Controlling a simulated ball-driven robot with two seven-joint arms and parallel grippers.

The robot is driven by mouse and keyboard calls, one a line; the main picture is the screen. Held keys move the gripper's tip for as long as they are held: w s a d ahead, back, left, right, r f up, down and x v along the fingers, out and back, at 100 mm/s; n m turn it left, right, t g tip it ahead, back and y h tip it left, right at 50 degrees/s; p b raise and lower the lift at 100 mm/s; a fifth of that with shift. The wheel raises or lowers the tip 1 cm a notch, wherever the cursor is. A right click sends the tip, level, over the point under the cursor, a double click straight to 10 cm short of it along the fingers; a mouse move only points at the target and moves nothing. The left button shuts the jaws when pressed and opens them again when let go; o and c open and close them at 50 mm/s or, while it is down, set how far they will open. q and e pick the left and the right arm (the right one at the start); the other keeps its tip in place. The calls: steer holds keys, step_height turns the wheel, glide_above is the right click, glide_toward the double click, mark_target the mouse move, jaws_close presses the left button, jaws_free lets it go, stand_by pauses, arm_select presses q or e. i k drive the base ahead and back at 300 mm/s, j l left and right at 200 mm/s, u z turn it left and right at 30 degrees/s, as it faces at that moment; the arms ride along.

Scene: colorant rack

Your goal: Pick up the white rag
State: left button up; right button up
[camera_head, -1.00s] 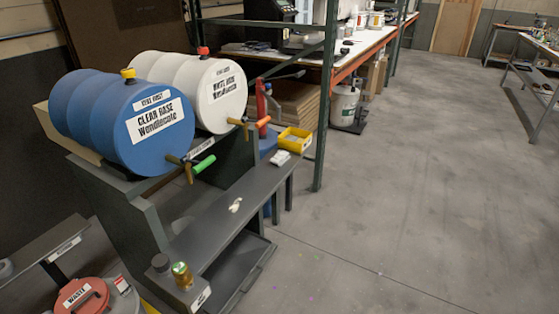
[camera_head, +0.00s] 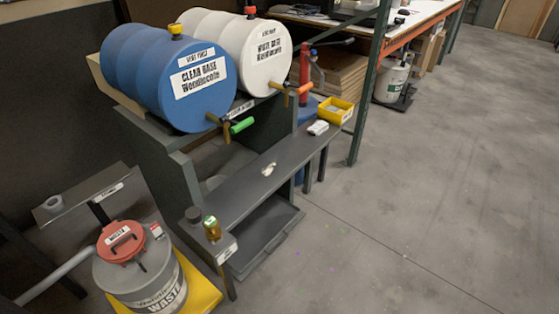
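A small crumpled white item (camera_head: 268,169), which looks like the white rag, lies on the dark grey shelf (camera_head: 240,190) below the drums. A second small white item (camera_head: 318,127) lies on the far end of the same shelf, beside the yellow bin; it looks more block-shaped, and I cannot tell what it is. Neither of my grippers is in view.
A blue drum (camera_head: 150,75) and a white drum (camera_head: 262,65) lie above the shelf, their taps jutting out over it. A yellow bin (camera_head: 335,111) stands at the shelf's far end. A waste can (camera_head: 140,280) stands lower left. Open floor (camera_head: 430,200) is at right.

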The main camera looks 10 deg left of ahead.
mark_target(317, 128)
steer(key=i+l, duration=0.35)
steer(key=l, duration=0.15)
steer(key=i+l+u, duration=0.1)
steer(key=i+l, duration=0.25)
steer(key=l, duration=0.15)
